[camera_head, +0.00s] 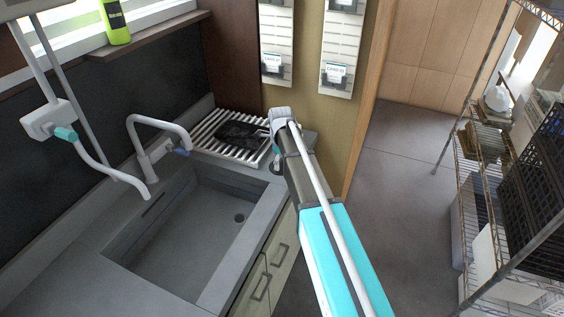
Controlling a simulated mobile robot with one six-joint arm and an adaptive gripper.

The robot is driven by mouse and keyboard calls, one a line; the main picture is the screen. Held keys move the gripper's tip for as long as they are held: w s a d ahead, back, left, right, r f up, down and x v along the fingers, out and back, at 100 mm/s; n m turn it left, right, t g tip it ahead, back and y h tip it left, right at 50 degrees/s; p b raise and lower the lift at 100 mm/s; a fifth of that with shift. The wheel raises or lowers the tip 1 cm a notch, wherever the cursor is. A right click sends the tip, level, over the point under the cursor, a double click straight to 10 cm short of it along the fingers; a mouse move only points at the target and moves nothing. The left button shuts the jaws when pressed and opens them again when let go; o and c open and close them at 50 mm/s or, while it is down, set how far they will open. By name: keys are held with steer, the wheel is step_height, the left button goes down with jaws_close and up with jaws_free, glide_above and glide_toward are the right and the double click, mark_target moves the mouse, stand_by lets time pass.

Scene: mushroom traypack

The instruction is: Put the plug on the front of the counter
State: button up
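The grey counter (82,258) runs along the left and has a sink basin set into it. I cannot make out a plug for certain. A dark flat object (238,134) lies on the white slatted rack (207,144) at the counter's far end; I cannot tell what it is. My arm reaches up from the lower right, and its wrist is beside the rack's right side. My gripper (274,157) is small, dark and partly hidden by the wrist there. I cannot see whether its fingers are open or hold anything.
A curved tap (157,128) stands behind the sink basin (190,235). A wall-mounted spout (95,158) hangs at the left. A green bottle (116,22) stands on the sill. Wire shelving (470,190) with crates stands at right. The floor (400,190) between is clear.

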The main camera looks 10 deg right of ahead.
mark_target(281, 161)
steer(key=shift+r, duration=0.1)
stand_by(0.3)
step_height(281, 161, up, 12)
steer(key=p, duration=1.2)
steer(key=shift+s, duration=0.1)
stand_by(0.7)
steer(key=s+d+n, duration=0.1)
steer(key=s+n, duration=2.3)
steer(key=shift+n, duration=0.4)
stand_by(0.4)
